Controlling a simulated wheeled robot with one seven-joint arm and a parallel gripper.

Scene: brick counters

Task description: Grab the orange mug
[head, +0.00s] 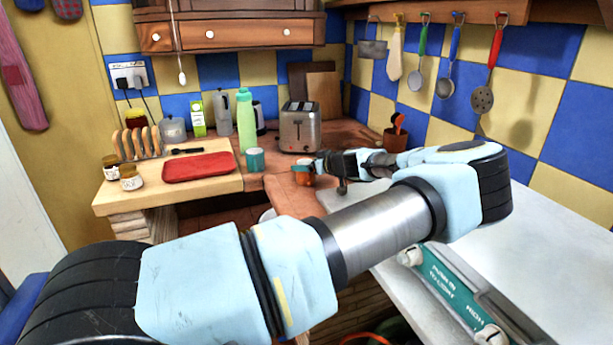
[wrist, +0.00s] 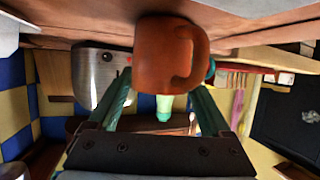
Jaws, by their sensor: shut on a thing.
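The orange mug (head: 303,178) is at the far end of my arm in the head view, near the brown counter's edge. In the wrist view, which is upside down, the orange mug (wrist: 158,50) fills the space between the fingers, with its handle toward the right of the picture. My gripper (head: 314,167) is shut on the mug; its two green fingers (wrist: 168,77) lie on either side of it in the wrist view. The mug's base is near the brown surface, and I cannot tell whether it touches.
A teal mug (head: 255,160), a green bottle (head: 247,125) and a toaster (head: 300,130) stand just behind. A red tray (head: 199,167) lies on the wooden counter at left. A brown utensil pot (head: 396,138) stands at right. The pale counter (head: 545,220) has free room.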

